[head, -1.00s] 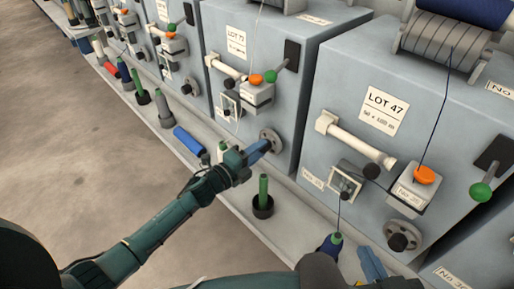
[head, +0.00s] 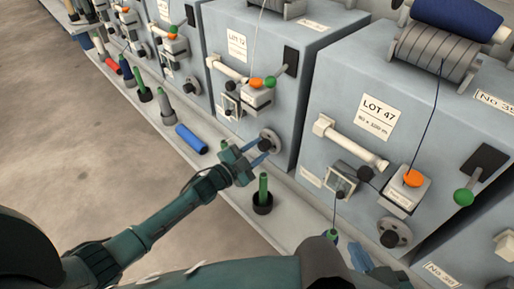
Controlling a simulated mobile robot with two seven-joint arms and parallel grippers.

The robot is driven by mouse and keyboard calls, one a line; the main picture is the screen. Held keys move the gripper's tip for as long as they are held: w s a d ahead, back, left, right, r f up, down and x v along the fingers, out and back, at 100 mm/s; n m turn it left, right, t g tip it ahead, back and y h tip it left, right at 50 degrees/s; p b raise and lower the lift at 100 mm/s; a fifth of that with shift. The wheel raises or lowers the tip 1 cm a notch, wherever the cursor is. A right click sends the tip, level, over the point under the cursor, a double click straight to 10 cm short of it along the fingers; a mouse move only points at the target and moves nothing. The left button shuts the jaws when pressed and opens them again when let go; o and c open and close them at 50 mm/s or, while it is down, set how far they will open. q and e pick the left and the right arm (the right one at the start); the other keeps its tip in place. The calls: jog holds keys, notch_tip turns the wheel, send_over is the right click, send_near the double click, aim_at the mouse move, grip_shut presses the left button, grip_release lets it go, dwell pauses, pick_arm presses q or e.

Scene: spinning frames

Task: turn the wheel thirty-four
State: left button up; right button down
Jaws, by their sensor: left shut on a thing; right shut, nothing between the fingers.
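A round grey wheel (head: 270,141) with a darker hub sits low on the front of the middle machine (head: 225,70). My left gripper (head: 264,147) reaches it from the lower left, its blue fingers shut on the wheel's hub. A similar wheel (head: 395,233) is on the LOT 47 machine (head: 330,90) to the right. No number thirty-four is readable by either wheel. My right gripper (head: 359,257) is shut and empty at the bottom, low in front of the LOT 47 machine, partly hidden by my own arm.
A green bobbin stands in a black cup (head: 263,204) on the ledge, close to my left wrist. A blue bobbin (head: 191,139) lies on the ledge. A green-tipped bobbin (head: 333,235) is beside my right gripper. Open floor (head: 90,140) lies left.

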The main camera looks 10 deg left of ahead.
pick_arm(q)
jog(key=shift+n, duration=1.2)
pick_arm(e)
jog(key=shift+w+a+f+g, duration=0.1)
jog(key=shift+a+g, duration=0.05)
jog(key=shift+g, duration=0.15)
pick_arm(q)
jog(key=shift+n, duration=0.3)
jog(key=o, duration=1)
jog(key=shift+c, duration=0.2)
